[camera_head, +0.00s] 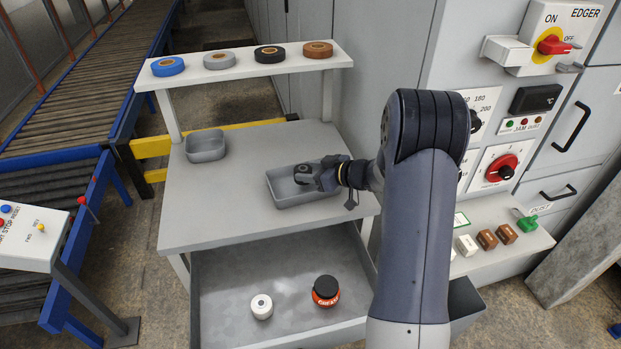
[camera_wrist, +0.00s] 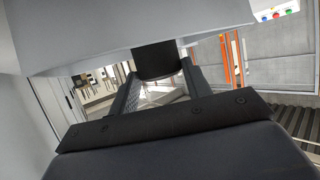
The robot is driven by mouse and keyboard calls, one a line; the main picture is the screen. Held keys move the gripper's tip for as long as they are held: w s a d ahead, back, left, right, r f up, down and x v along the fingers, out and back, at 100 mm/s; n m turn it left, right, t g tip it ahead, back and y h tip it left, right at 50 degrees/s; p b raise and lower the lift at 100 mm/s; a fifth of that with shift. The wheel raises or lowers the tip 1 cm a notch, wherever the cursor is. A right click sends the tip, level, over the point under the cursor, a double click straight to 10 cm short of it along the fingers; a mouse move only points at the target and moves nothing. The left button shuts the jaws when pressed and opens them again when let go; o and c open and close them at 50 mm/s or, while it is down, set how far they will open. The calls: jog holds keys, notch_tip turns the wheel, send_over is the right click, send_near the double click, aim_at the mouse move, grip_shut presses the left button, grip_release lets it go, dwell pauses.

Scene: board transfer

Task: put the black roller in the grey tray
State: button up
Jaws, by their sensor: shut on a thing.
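The black roller (camera_head: 302,172) is between the fingers of my gripper (camera_head: 316,177), which is shut on it. In the wrist view the dark roller (camera_wrist: 157,62) shows between the two fingers. In the head view the gripper and roller overlap a grey tray (camera_head: 285,201) on the upper tabletop. I cannot tell whether the roller touches the tray's floor. The gripper hides part of this tray. A second, smaller grey tray (camera_head: 207,155) stands empty at the back left of the tabletop.
A raised shelf (camera_head: 237,65) holds several tape rolls behind the tabletop (camera_head: 215,215). The machine panel (camera_head: 500,110) is at the right. The tabletop's left and front are clear.

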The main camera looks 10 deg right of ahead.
jog(key=shift+f, duration=1.15)
jog(key=shift+f, duration=0.2)
jog(key=o, duration=1.1)
jog(key=shift+c, duration=0.2)
jog(key=shift+r, duration=0.2)
jog(key=v, duration=1.2)
